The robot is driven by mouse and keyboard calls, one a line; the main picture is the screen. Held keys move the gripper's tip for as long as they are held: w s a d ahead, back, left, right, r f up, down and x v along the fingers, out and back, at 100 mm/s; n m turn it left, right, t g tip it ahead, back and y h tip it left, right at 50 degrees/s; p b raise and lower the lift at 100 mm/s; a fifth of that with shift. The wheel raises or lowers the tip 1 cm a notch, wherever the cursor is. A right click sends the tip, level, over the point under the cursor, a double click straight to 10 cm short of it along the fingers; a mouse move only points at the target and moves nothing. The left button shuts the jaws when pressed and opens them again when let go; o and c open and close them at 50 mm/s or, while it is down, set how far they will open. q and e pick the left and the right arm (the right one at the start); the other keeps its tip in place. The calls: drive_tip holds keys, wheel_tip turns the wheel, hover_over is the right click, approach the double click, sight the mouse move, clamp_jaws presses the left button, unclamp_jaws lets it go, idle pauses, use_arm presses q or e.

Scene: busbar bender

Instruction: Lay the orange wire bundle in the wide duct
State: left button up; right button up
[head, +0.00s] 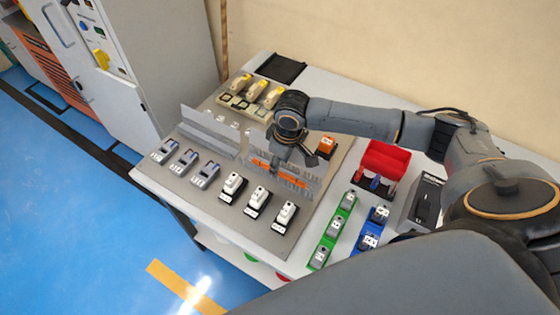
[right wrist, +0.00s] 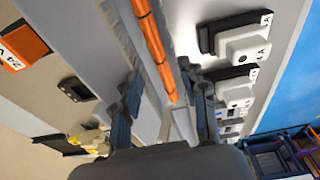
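The orange wire bundle (head: 262,163) lies lengthwise along a grey slotted duct (head: 311,184) on the mounting panel. In the right wrist view the bundle (right wrist: 150,38) runs between the duct's walls, and its near end lies between my fingers. My right gripper (head: 291,160) is over the duct, pointing down. In the right wrist view its two fingers (right wrist: 165,92) are wide apart, one on each side of the duct, with a gap to the bundle. My gripper hides part of the bundle in the head view. My left gripper is not in view.
Another grey duct (head: 208,132) lies to the left. White devices (head: 258,200) and grey devices (head: 187,160) stand in front, with an orange device (head: 327,144) behind. A red bin (head: 386,158), a green rail (head: 322,251) and a blue rail (head: 367,243) are at right.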

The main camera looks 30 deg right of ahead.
wheel_tip(320, 180, up, 12)
drive_tip(key=s, duration=0.1)
drive_tip(key=shift+s+d, duration=0.35)
drive_tip(key=shift+f, duration=0.15)
idle(0.7)
